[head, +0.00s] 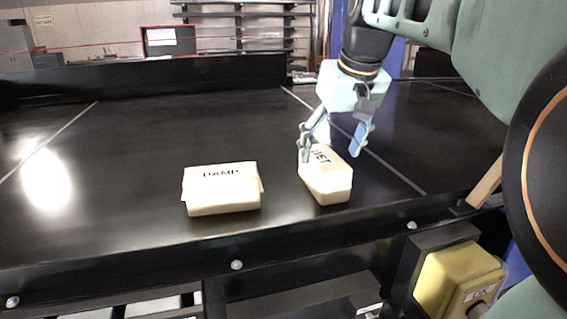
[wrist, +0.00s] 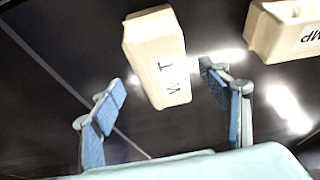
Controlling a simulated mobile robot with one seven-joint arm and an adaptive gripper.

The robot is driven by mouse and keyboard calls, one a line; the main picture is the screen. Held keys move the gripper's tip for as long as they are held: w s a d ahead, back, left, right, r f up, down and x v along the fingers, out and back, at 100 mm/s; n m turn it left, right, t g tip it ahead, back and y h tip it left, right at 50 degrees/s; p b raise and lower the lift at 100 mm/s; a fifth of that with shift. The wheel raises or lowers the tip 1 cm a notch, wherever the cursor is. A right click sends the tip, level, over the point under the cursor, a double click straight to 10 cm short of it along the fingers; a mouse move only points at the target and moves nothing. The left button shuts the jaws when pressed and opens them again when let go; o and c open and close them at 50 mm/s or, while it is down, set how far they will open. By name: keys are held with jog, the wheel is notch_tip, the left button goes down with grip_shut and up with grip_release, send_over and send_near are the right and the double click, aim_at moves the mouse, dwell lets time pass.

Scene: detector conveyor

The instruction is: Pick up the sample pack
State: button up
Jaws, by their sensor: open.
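Two cream packs lie apart on the dark belt. The pack at right (head: 328,184) has a partly hidden label ending in "ET"; in the wrist view this pack (wrist: 157,60) shows a "W" and a "T". The pack at left (head: 222,192) is labelled "DAMP"; it shows in part at the wrist view's top right (wrist: 285,30). My gripper (head: 332,150) is open and empty, over the far end of the right pack. In the wrist view, the blue-padded fingers of my gripper (wrist: 162,80) stand on either side of that pack's near end, with gaps.
The belt (head: 120,190) is otherwise clear around the packs. A raised dark rail (head: 150,78) runs along its back, and a bolted edge (head: 140,272) along its front. A yellow box (head: 455,282) sits below the front edge at right.

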aim_at(326, 158)
jog(key=shift+x, duration=3.1)
jog(key=shift+a, duration=0.2)
jog(key=shift+c, duration=0.6)
jog(key=c, duration=1.5)
jog(key=shift+c, duration=1.2)
jog(key=shift+r, duration=0.25)
